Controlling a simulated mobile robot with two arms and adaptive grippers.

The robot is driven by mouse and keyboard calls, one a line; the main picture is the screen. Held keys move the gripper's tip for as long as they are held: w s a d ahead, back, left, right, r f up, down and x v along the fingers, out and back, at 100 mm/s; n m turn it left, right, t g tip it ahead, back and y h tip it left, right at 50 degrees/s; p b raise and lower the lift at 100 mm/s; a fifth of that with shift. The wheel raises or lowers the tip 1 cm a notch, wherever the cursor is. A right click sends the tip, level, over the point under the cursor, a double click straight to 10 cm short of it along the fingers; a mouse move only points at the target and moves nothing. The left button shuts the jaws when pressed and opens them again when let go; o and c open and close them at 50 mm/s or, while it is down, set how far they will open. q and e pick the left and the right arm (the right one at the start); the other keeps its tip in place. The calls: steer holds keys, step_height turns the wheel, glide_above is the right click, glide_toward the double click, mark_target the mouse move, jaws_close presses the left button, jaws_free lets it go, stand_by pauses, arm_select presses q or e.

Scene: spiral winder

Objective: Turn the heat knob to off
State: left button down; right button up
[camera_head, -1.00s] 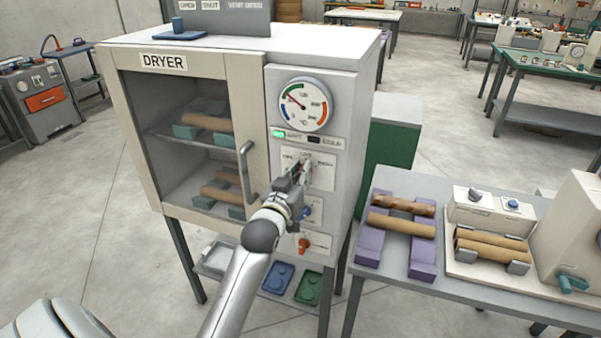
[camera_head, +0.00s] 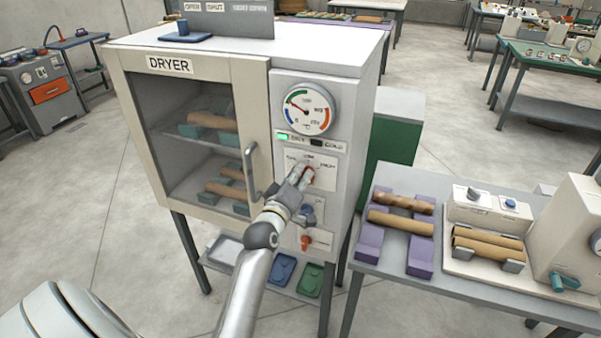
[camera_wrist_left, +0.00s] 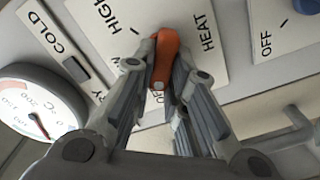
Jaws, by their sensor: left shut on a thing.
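The dryer (camera_head: 190,85) stands in the middle of the head view. The heat knob (camera_wrist_left: 167,55) is an orange bar on a white plate marked HEAT on its front; a bit of it shows in the head view (camera_head: 311,168). My left gripper (camera_head: 306,176) is at this plate. In the left wrist view its two fingers (camera_wrist_left: 160,72) are shut on the knob, one on each side. The pale-marked end of the bar lies toward the partly hidden OFF lettering. HIGH is legible; another label is partly hidden. My right gripper is not in view.
A round gauge (camera_head: 309,108) and a lit green lamp (camera_head: 283,137) are above the plate. A blue knob (camera_head: 307,209) and an orange knob (camera_head: 306,241) are below. The door handle (camera_head: 250,172) is close to the left. A grey table (camera_head: 375,258) stands right.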

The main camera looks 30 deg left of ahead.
arm_select(q)
steer(key=shift+a+n, duration=0.1)
steer(key=shift+n, duration=0.5)
steer(key=c, duration=1.4)
jaws_free()
steer(key=shift+c, duration=0.2)
steer(key=shift+s, duration=0.1)
steer(key=v, duration=1.2)
steer(key=shift+f, duration=0.1)
